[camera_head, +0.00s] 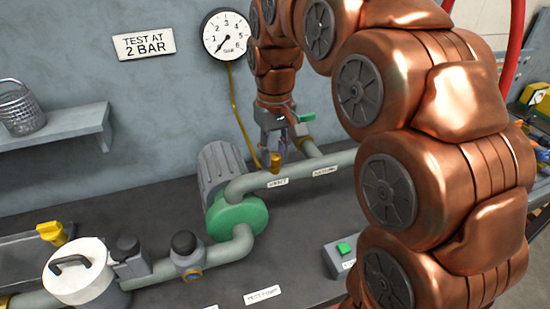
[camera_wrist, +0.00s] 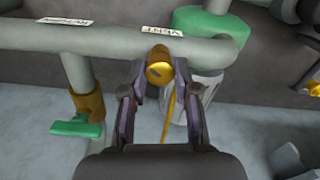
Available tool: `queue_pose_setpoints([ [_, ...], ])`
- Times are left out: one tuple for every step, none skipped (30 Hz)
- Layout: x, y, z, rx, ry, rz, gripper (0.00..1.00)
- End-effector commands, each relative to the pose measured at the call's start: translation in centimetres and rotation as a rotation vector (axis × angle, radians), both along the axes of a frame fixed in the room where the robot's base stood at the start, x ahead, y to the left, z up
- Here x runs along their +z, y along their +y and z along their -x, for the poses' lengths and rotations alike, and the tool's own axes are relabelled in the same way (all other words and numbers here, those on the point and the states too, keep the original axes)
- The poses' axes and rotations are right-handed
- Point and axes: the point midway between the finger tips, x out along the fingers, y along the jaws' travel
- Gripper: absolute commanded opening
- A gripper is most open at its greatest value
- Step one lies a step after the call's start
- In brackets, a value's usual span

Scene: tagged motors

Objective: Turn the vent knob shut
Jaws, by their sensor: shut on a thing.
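The vent knob is a small brass-yellow knob (camera_head: 275,160) on the upper grey pipe (camera_head: 263,181), above the VENT label (camera_head: 278,183). In the wrist view the knob (camera_wrist: 160,66) sits between my two fingertips, just below the upside-down VENT label (camera_wrist: 162,31). My gripper (camera_head: 280,150) reaches down from above to the knob. In the wrist view my gripper (camera_wrist: 158,76) is shut on the knob, one finger on each side. The knob's exact turn angle cannot be told.
A green-handled valve (camera_wrist: 78,128) stands on a branch pipe beside my gripper. The green pump (camera_head: 237,214) is left of it. A pressure gauge (camera_head: 226,35) hangs on the wall behind. A green-button box (camera_head: 343,250) stands on the bench near my arm.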

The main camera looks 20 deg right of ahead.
Motion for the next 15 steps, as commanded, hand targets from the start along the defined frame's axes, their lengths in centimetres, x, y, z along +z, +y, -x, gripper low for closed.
queue_pose_setpoints([
  [-0.31, -0.07, -0.05, -0.044, -0.001, 0.002, 0.0],
  [-0.28, -0.05, -0.07, -0.072, -0.002, 0.002, 0.0],
  [-0.25, -0.06, -0.07, -0.11, -0.002, 0.002, 0.0],
  [-0.24, -0.09, -0.07, -0.139, -0.002, 0.002, 0.0],
  [-0.22, -0.08, -0.06, -0.168, -0.002, 0.001, 0.0],
  [-0.21, -0.05, -0.04, -0.206, -0.001, 0.0, 0.0],
  [-0.2, -0.06, -0.02, -0.234, 0.0, 0.001, 0.0],
  [-0.2, -0.06, 0.0, -0.262, 0.0, 0.002, 0.0],
  [-0.18, -0.06, 0.01, -0.301, 0.001, 0.002, 0.0],
  [-0.19, -0.06, 0.02, -0.329, 0.001, 0.001, 0.0],
  [-0.19, -0.07, 0.03, -0.358, 0.002, 0.001, 0.0],
  [-0.18, -0.07, 0.04, -0.395, 0.002, 0.001, 0.0],
  [-0.17, -0.05, 0.03, -0.424, 0.002, 0.001, 0.0],
  [-0.16, -0.05, 0.03, -0.453, 0.002, 0.0, 0.0],
  [-0.15, -0.08, 0.03, -0.491, 0.002, 0.001, 0.0],
])
